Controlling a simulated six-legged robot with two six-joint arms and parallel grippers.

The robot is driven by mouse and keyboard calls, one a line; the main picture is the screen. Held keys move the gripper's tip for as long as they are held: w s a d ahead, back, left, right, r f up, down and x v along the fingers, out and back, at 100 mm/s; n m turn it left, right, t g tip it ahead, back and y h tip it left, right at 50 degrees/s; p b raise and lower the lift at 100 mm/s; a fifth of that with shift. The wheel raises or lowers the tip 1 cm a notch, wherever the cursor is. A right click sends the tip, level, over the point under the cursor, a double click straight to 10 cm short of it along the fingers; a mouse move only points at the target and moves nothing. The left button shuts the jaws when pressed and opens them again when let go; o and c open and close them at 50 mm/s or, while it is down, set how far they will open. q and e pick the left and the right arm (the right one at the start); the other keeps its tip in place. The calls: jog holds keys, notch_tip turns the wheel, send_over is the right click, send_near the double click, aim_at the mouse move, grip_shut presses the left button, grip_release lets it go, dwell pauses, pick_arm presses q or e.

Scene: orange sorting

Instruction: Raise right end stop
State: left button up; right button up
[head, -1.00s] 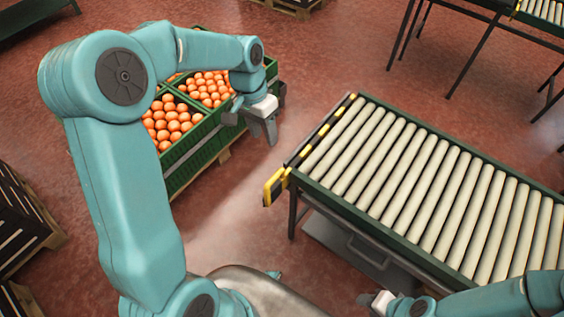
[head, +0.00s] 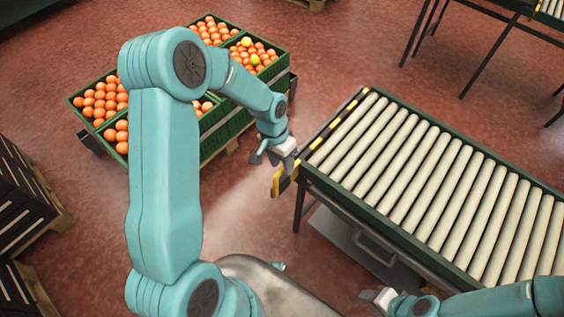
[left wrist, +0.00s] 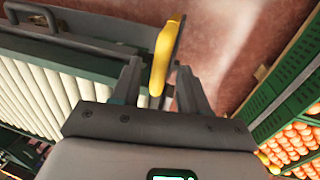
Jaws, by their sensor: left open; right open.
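The end stop (head: 336,126) is a black and yellow striped bar along the left end of the roller conveyor, low beside the rollers. Its yellow handle (head: 278,182) sticks out at the near corner. My left gripper (head: 276,164) is open and right by the handle. In the left wrist view the yellow handle (left wrist: 162,58) shows between the two open fingers of my left gripper (left wrist: 158,85); I cannot tell whether either finger touches it. My right gripper (head: 376,297) is open, low in front of the conveyor, away from the stop.
The roller conveyor (head: 420,243) has a green frame and bare rollers. A drawer-like grey panel with a handle (head: 378,248) is below its near side. Green crates (head: 214,131) of oranges stand at the left back. Dark slatted crates (head: 30,215) stand at far left.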

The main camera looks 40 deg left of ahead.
pick_arm(q)
jog(key=shift+w+d+f, duration=0.1)
jog(key=shift+w+f, duration=0.05)
jog(key=shift+f, duration=0.05)
grip_shut()
notch_tip(320, 180, up, 8)
jog(key=p, duration=0.4)
jog(key=shift+f, duration=0.15)
jog(key=shift+w+f, duration=0.1)
jog(key=shift+w, duration=0.05)
jog(key=shift+c, duration=1.1)
grip_release()
jog(key=shift+o, duration=1.1)
jog(key=shift+s, duration=0.2)
